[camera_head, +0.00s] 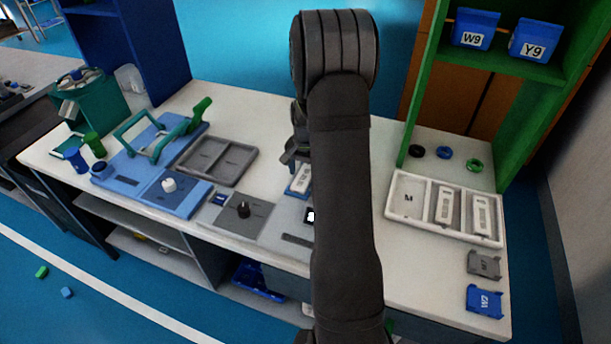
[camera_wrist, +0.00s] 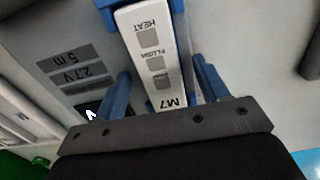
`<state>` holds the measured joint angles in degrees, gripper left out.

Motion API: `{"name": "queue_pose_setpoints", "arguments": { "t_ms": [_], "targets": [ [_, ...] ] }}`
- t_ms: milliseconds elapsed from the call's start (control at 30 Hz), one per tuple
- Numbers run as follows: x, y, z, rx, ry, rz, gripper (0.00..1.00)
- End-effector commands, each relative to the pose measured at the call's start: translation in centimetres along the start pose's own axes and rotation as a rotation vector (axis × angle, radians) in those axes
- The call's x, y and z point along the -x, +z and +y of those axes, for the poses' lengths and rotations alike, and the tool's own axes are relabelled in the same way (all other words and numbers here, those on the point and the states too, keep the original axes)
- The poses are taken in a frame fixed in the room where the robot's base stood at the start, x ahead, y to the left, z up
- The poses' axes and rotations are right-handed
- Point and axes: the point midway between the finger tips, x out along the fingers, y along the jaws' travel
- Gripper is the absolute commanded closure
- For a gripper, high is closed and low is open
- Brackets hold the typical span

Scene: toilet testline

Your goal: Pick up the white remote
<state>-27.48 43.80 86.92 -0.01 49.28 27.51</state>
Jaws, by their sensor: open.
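A white remote (camera_wrist: 158,60) marked M7, with HEAT and FLUSH buttons, lies in a blue holder (camera_wrist: 106,6) in the wrist view. In the head view the remote (camera_head: 301,178) shows just left of my arm, on the white bench. My gripper (camera_wrist: 163,72) is open, with one blue finger on each side of the remote. Whether the fingers touch it cannot be told. In the head view my arm hides part of the holder and the fingertips.
A white divided tray (camera_head: 401,222) at the right holds two more white remotes (camera_head: 445,205) (camera_head: 481,214). A grey tray (camera_head: 217,160), a blue board (camera_head: 140,165) and a grey plate with a black knob (camera_head: 244,210) lie to the left. A green shelf (camera_head: 425,80) rises at the back right.

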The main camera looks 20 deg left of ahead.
Motion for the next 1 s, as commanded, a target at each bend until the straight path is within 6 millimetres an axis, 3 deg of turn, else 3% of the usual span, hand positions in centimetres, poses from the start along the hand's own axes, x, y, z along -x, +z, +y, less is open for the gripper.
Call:
{"name": "queue_pose_setpoints", "arguments": {
  "t_ms": [100, 300, 400, 767, 1000],
  "targets": [
    [0.0, 0.0, 0.0, 0.000, 0.000, 0.000, 0.33],
    [0.0, 0.0, 0.0, 0.000, 0.000, 0.000, 0.72],
    [0.1, 0.0, 0.0, 0.000, 0.000, 0.000, 0.87],
    [0.8, -0.1, 0.0, 0.000, -0.001, 0.002, 0.87],
    [4.6, -0.1, 0.0, 0.000, -0.003, 0.005, 0.87]
  ]
}}
